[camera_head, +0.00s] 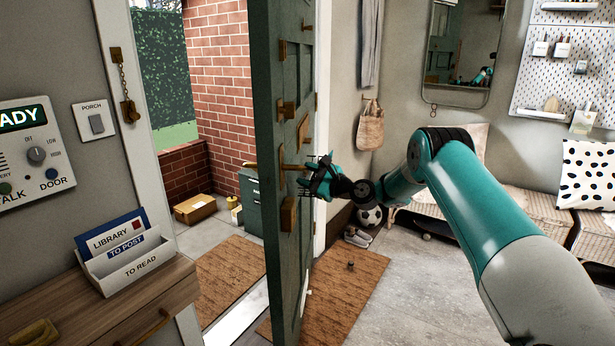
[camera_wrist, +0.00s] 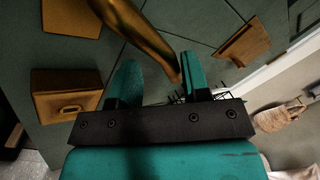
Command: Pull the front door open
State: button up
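The dark green front door (camera_head: 263,110) stands ajar, seen nearly edge-on in the head view, with the porch showing through the gap to its left. Its brass lever handle (camera_head: 293,167) sits at mid-height. My gripper (camera_head: 310,176) is at the lever on the room side of the door. In the wrist view the lever (camera_wrist: 140,35) slants down, its end between the two teal fingers (camera_wrist: 160,82) and close to the right one. The fingers stand apart, with a gap around the lever. Whether a finger touches it is unclear.
A brown mat (camera_head: 335,285) lies on the floor inside the door. Shoes (camera_head: 357,237) and a ball (camera_head: 370,216) are by the wall behind it. A wooden cabinet (camera_head: 120,300) stands at left. A parcel (camera_head: 195,208) lies on the porch.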

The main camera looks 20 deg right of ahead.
jog(key=shift+d, duration=0.1)
jog(key=b+v, duration=1.2)
jog(key=v, duration=0.5)
jog(key=shift+d, duration=0.15)
jog(key=shift+s, duration=0.1)
